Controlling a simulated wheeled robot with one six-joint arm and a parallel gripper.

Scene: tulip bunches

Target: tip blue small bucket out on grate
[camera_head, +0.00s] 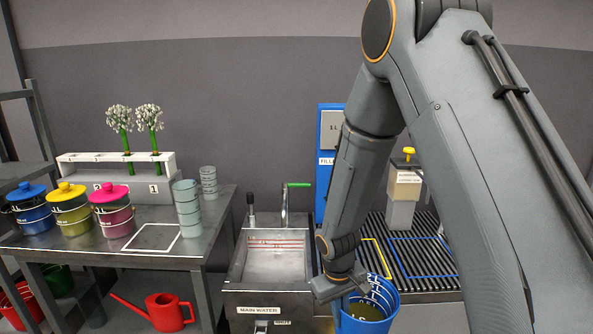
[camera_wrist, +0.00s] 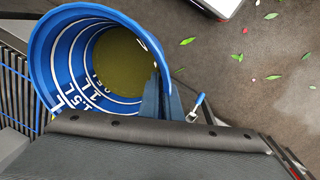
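The blue small bucket (camera_head: 384,318) is at the front edge of the grate, near the bottom of the head view. In the wrist view the bucket (camera_wrist: 45,62) faces the camera, showing white volume marks and murky olive liquid inside. My gripper (camera_head: 350,293) is at the bucket's left rim; in the wrist view its fingers (camera_wrist: 165,98) appear closed on the rim. The grate (camera_head: 428,271) has dark slats with yellow and blue outlines, behind and right of the bucket. Part of the grate (camera_wrist: 14,84) shows at the wrist view's left edge. My arm hides some of it.
A sink (camera_head: 275,264) labelled main water lies left of the grate. The left table (camera_head: 75,249) holds lidded buckets, stacked cups and white flowers. Leaves lie on the floor (camera_wrist: 225,85).

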